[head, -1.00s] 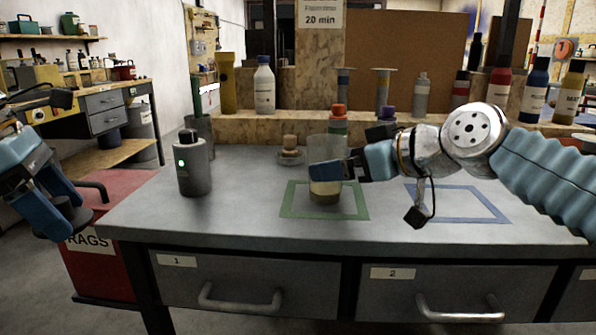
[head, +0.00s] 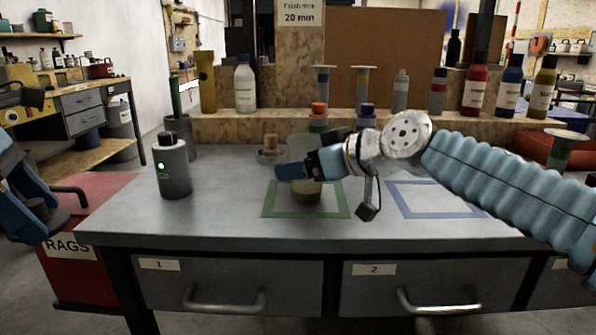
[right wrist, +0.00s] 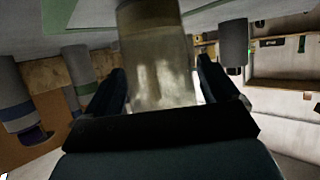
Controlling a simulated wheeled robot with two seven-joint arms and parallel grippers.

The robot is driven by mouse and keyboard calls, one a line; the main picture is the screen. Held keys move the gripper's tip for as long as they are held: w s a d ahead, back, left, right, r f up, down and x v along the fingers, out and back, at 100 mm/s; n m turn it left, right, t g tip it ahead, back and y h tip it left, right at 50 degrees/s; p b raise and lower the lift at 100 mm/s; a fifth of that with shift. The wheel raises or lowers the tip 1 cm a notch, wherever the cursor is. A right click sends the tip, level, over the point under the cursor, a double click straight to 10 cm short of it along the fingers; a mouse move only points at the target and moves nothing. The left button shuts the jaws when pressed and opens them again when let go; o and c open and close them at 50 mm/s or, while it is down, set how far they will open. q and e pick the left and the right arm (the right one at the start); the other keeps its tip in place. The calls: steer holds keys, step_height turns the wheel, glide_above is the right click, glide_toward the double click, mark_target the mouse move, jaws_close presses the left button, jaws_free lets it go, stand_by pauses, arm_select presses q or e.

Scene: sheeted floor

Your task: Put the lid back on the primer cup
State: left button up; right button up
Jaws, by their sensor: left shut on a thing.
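The primer cup (head: 307,190) is translucent with a tan-olive lower part and stands in the green square on the bench. A round, clear lid-like piece with a cork-coloured knob (head: 270,144) lies behind it to the left. My right gripper (head: 290,171) is at the cup and hides its middle. In the right wrist view the cup (right wrist: 157,65) is between the two fingers; whether they press on it I cannot tell. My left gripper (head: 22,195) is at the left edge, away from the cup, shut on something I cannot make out.
A grey canister with a green light (head: 172,170) stands left on the bench. The green square (head: 268,212) and an empty blue square (head: 440,212) mark the top. Several bottles line the back ledge (head: 400,121). A red rag bin (head: 75,275) stands left.

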mark_target(308, 143)
steer(key=c, duration=0.8)
steer(key=shift+o, duration=0.2)
arm_select(q)
steer(key=shift+r, duration=0.15)
arm_select(e)
steer(key=shift+r, duration=0.5)
arm_select(q)
steer(key=shift+r+p, duration=0.35)
steer(key=shift+p, duration=0.15)
arm_select(e)
steer(key=r, duration=0.3)
steer(key=shift+s, duration=0.2)
arm_select(q)
steer(key=shift+r+p, duration=0.45)
steer(key=shift+f, duration=0.2)
arm_select(e)
steer(key=s+d+r, duration=0.2)
steer(key=s+r, duration=0.7)
steer(key=s, duration=0.4)
steer(key=shift+s+d, duration=0.2)
steer(key=shift+d, duration=0.1)
